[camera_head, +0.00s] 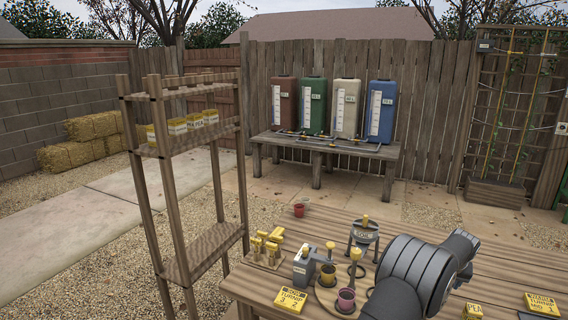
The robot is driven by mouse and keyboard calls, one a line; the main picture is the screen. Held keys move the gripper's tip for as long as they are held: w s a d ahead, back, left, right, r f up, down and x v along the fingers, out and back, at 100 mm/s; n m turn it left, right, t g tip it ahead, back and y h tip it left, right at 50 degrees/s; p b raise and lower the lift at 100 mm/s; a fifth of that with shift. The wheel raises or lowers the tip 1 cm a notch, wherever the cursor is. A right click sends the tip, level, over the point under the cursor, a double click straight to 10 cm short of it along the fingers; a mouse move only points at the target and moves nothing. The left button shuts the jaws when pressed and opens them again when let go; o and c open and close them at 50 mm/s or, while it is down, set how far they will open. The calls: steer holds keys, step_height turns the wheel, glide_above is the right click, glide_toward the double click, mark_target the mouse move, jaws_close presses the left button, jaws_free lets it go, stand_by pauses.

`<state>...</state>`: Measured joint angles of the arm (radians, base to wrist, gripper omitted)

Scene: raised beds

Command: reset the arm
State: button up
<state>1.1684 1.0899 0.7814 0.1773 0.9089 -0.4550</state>
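My arm (418,272) shows at the lower right, dark grey and bent above the wooden table (430,240). Its thick rounded links cover part of the table top. I do not see my gripper; it is either hidden behind the links or outside the picture.
On the table stand a round board with pots (346,299), a grey funnel-like device (363,236), a grey box (303,268), yellow pegs (265,247), a red cup (298,210) and yellow cards (291,299). A wooden shelf (200,142) rises at left. Coloured tanks (346,108) stand behind.

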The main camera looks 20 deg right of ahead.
steer(key=shift+w+f, duration=0.15)
steer(key=shift+o, duration=0.3)
steer(key=o, duration=0.8)
steer(key=shift+o, duration=0.2)
steer(key=w+a+r+n+h, duration=0.1)
steer(key=a+r+n, duration=0.1)
steer(key=r+n, duration=0.35)
steer(key=a+r+n+h, duration=0.1)
steer(key=a+r+n, duration=0.1)
steer(key=r, duration=0.6)
steer(key=s+a+r+n+g+y, duration=0.1)
steer(key=s+a+n+g+y, duration=0.15)
steer(key=a+n, duration=0.45)
steer(key=s+a+n+g+y, duration=0.1)
steer(key=s+a+n+y, duration=0.2)
steer(key=a, duration=0.8)
step_height(320, 180, down, 9)
steer(key=w, duration=0.1)
steer(key=shift+w+d+r+n, duration=0.15)
steer(key=shift+w+d+n, duration=0.1)
steer(key=shift+n, duration=0.1)
step_height(320, 180, up, 10)
